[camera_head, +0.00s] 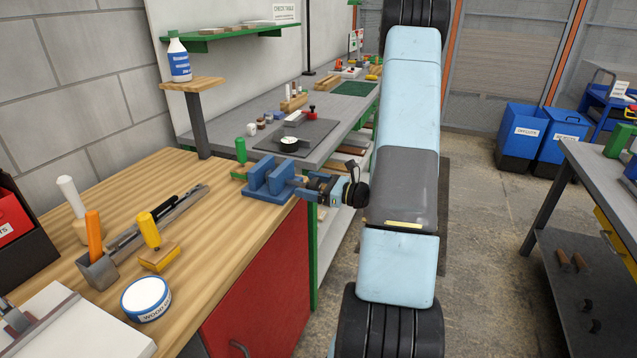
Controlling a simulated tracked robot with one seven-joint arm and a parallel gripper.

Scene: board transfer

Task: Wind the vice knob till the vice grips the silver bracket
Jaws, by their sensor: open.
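The blue vice (266,180) stands at the far right corner of the wooden bench, with two upright jaw blocks on a flat base. My gripper (306,187) is at the vice's right end, with its fingers pointing left towards it. The fingers are open; they are small and dark here, and I cannot tell whether they touch the knob. The vice knob is not clearly seen and seems hidden by the gripper. I cannot make out the silver bracket; the gap between the jaws is too small in view to show what is in it.
On the wooden bench (205,240) stand a green-handled tool (240,152) by the vice, a grey tool rack (97,272), a yellow-handled tool (149,230) and a round white tin (146,298). A grey workbench (222,137) with a dark mat lies behind. The bench's middle right is clear.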

